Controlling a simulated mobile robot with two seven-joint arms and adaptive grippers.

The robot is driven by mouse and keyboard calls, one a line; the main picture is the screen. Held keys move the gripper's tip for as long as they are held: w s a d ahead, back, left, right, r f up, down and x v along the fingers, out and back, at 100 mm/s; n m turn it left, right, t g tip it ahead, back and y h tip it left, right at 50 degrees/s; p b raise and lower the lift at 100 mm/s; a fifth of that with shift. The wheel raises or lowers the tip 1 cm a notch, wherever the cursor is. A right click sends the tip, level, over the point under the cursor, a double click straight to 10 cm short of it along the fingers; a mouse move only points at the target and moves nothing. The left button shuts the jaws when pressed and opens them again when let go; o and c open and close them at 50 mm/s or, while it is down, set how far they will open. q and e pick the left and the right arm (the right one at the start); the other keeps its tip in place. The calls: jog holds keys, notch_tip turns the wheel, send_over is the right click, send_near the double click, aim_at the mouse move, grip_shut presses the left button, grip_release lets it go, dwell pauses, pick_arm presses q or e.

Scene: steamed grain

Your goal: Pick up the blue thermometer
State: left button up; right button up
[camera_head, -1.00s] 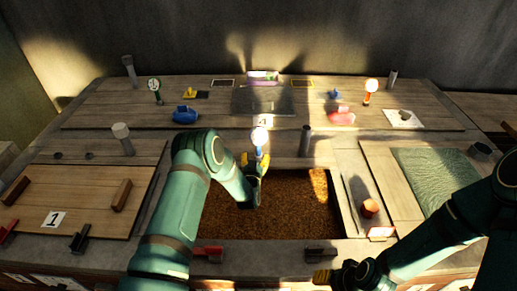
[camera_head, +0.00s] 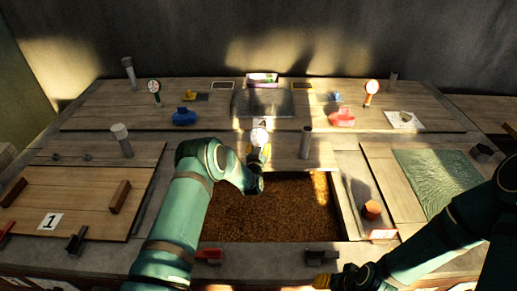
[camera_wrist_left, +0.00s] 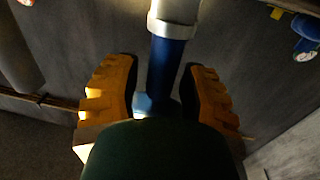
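The blue thermometer shows its round pale dial (camera_head: 260,137) in the head view, upright behind the far edge of the grain pit. My left gripper (camera_head: 258,156) is at its stem, just below the dial, and hides most of the stem. In the left wrist view the blue stem (camera_wrist_left: 168,65) with a pale collar stands between the two orange fingers of my left gripper (camera_wrist_left: 165,95). The fingers are apart, with a gap visible on the left side of the stem. My right gripper (camera_head: 325,280) is low at the front edge, partly visible; its opening is unclear.
A green-rimmed gauge (camera_head: 154,87) and a red one (camera_head: 371,88) stand on the back shelf. A grey post (camera_head: 306,142) stands close right of the thermometer. The brown grain bed (camera_head: 270,210) lies in front. A numbered board (camera_head: 85,195) is at left.

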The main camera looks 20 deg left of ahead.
pick_arm(q)
grip_shut()
jog(key=shift+r, duration=0.2)
notch_tip(320, 180, up, 28)
jog(key=p, duration=0.5)
jog(key=shift+f, duration=0.15)
dwell(0.3)
